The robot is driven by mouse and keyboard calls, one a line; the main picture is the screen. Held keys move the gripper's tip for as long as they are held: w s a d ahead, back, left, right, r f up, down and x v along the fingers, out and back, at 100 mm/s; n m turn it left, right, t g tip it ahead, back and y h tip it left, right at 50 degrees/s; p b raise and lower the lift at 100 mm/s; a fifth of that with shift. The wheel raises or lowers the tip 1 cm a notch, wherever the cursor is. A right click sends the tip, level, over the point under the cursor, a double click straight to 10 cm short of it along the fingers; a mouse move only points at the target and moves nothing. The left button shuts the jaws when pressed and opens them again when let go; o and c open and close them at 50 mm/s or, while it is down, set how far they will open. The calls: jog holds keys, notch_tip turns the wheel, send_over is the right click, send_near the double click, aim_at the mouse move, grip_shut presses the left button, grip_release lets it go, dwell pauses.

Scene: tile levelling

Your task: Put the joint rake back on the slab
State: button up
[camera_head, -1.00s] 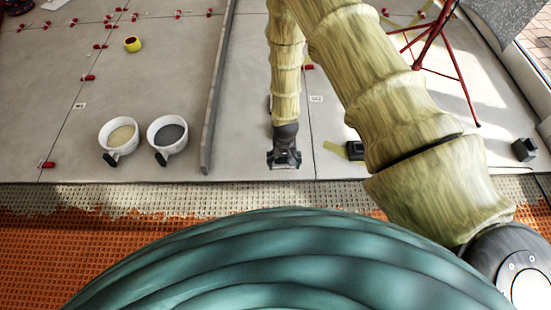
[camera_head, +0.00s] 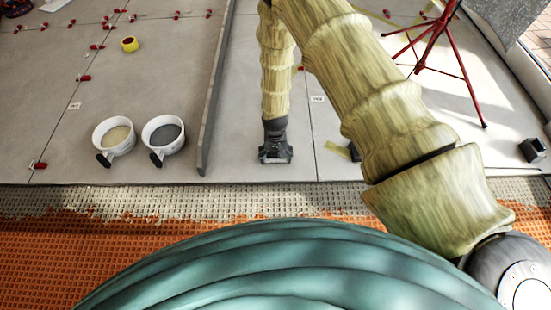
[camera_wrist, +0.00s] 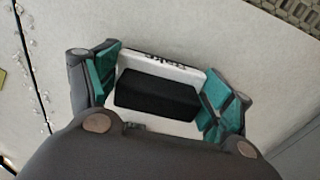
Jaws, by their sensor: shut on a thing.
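My gripper (camera_wrist: 160,90) is shut on the joint rake (camera_wrist: 157,92), a black block with a white, lettered edge, between its teal finger pads in the wrist view. In the head view my gripper (camera_head: 276,152) points down over the pale grey slab (camera_head: 335,145), close to the slab's near edge. The rake cannot be made out there, hidden by the gripper. Pale slab surface shows around the rake in the wrist view. I cannot tell whether the rake touches it.
A long grey bar (camera_head: 213,100) lies left of my gripper. Beyond it stand a cup of sand-coloured powder (camera_head: 114,137) and a cup of dark powder (camera_head: 163,135).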

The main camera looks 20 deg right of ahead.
aim_at(275, 153)
jog(key=o, duration=1)
notch_tip(275, 153, up, 12)
jog(key=p, duration=0.6)
jog(key=shift+a+r, duration=0.1)
jog(key=s+d+n, duration=0.1)
jog(key=s, duration=1.1)
jog(key=s+d+n, duration=0.1)
jog(key=s, duration=1.1)
jog(key=s+d, duration=0.1)
jog(key=s, duration=1.1)
jog(key=shift+d+f+n, duration=0.3)
jog(key=shift+f+n, duration=0.1)
